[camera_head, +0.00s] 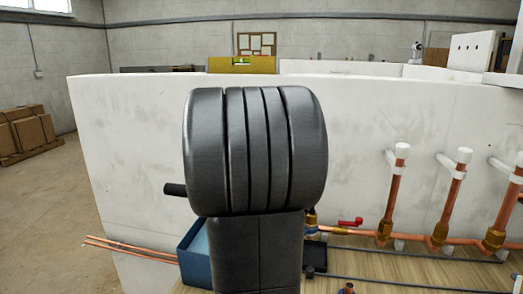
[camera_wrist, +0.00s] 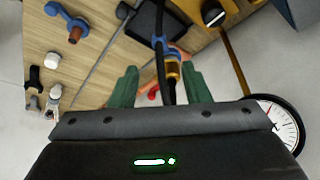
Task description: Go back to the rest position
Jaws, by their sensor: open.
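My gripper (camera_wrist: 159,74) shows in the wrist view as two green fingers, spread apart. A brass fitting (camera_wrist: 173,72) with a dark rod or hose shows in the gap between them. I cannot tell how far beyond the fingertips it lies, but nothing looks clamped. A red part (camera_wrist: 153,93) is also partly visible there. In the head view, the dark links of my own arm fill the middle, and my gripper is hidden behind them.
Copper pipes (camera_head: 396,190) with white caps rise from brass valves along the white wall panel (camera_head: 120,150). A red-handled valve (camera_head: 350,222) and blue box (camera_head: 195,255) are near my arm. The wrist view shows a round gauge (camera_wrist: 283,122) and wooden board (camera_wrist: 95,65).

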